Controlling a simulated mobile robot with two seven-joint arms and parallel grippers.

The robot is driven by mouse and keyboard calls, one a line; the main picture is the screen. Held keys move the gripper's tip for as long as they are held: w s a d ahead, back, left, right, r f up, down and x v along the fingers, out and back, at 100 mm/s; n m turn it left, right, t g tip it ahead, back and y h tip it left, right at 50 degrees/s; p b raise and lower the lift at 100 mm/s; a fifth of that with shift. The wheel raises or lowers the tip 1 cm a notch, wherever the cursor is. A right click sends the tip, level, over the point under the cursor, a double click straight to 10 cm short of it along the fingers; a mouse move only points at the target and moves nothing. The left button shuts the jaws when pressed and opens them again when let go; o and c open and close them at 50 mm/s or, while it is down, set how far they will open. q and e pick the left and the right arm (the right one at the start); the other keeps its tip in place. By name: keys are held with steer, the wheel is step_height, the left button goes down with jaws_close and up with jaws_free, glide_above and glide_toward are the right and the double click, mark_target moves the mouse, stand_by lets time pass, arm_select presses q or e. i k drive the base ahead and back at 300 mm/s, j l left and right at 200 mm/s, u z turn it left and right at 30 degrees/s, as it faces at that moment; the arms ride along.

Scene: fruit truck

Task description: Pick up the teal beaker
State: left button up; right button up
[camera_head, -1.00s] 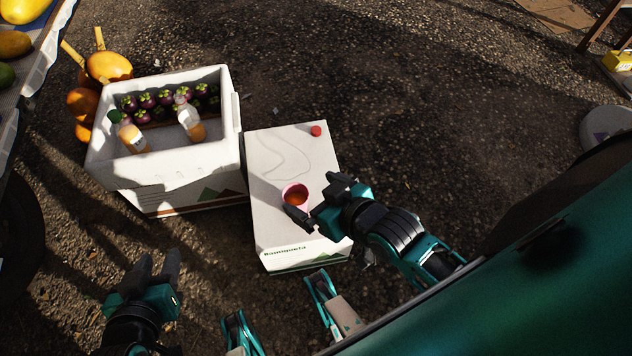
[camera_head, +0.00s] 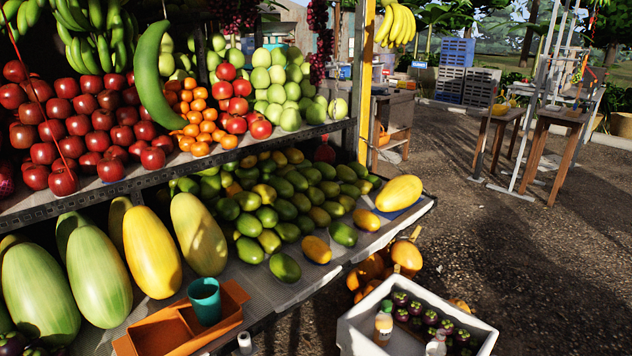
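The teal beaker (camera_head: 205,301) stands upright in the orange divided tray (camera_head: 166,333) on the lower shelf of the fruit stand, near the bottom left of the head view. It looks to be in the tray's right part. Its rim faces up and its opening is visible. Neither of my grippers is in view now.
Large melons (camera_head: 97,270) lie left of and behind the beaker, and mangoes (camera_head: 284,267) lie to its right. A white foam box (camera_head: 475,318) with mangosteens and bottles stands on the ground at lower right. Open gravel lies beyond it.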

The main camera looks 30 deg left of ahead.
mark_target(208, 311)
steer(key=u, duration=1.7)
